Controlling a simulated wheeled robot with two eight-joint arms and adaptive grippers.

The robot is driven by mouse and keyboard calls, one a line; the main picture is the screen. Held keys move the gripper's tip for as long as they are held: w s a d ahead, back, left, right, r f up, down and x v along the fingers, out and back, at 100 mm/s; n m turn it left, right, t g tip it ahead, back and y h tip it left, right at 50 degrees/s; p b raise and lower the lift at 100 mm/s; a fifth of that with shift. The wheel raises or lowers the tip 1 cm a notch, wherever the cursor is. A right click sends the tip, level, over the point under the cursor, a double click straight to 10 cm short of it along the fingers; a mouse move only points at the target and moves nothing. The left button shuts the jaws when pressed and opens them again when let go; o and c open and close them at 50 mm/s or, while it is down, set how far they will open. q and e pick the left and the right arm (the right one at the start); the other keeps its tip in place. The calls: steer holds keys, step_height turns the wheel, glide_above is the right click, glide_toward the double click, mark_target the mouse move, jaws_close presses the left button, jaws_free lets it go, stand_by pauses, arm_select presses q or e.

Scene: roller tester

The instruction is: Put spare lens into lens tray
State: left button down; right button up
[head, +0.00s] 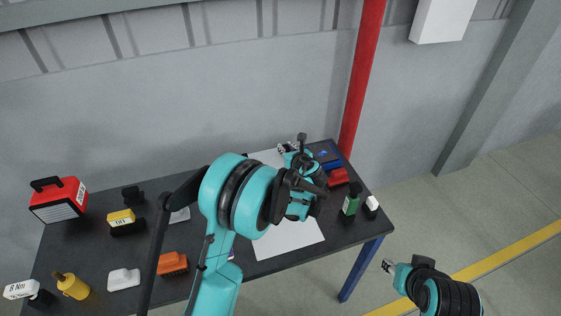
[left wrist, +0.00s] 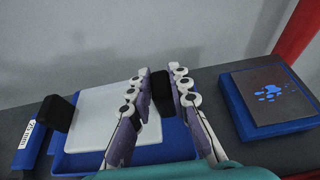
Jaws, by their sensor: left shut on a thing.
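My left gripper (head: 289,149) is at the back of the table in the head view. In the left wrist view the left gripper (left wrist: 163,92) is shut on a black block (left wrist: 161,96), which I take to be the spare lens. It is held over the right part of a blue tray with a white inner surface (left wrist: 92,115), which I take to be the lens tray. I cannot tell whether the block touches the tray. In the head view the arm and gripper hide both. My right gripper (head: 389,266) is off the table's right side; its fingers are too small to read.
A blue box with a dark, blue-specked top (left wrist: 270,98) stands right of the tray. A black-and-blue labelled item (left wrist: 36,134) is at its left. A white sheet (head: 287,238), red object (head: 338,177) and green bottle (head: 351,202) are on the table (head: 340,232). A wall stands behind.

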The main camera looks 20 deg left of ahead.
mark_target(281, 156)
arm_select(q)
steer(key=shift+w+a+f, duration=0.15)
steer(key=shift+a+f, duration=0.4)
steer(key=shift+a, duration=0.35)
steer(key=shift+a+f+b, duration=0.1)
steer(key=shift+f+b, duration=0.1)
steer(key=shift+b, duration=0.1)
step_height(281, 156, down, 4)
steer(key=shift+r+b, duration=0.1)
steer(key=shift+b, duration=0.9)
steer(key=shift+r, duration=0.1)
steer(key=c, duration=1.8)
jaws_free()
steer(key=shift+f, duration=0.2)
steer(key=shift+c, duration=0.2)
steer(key=o, duration=0.4)
steer(key=shift+r, duration=0.2)
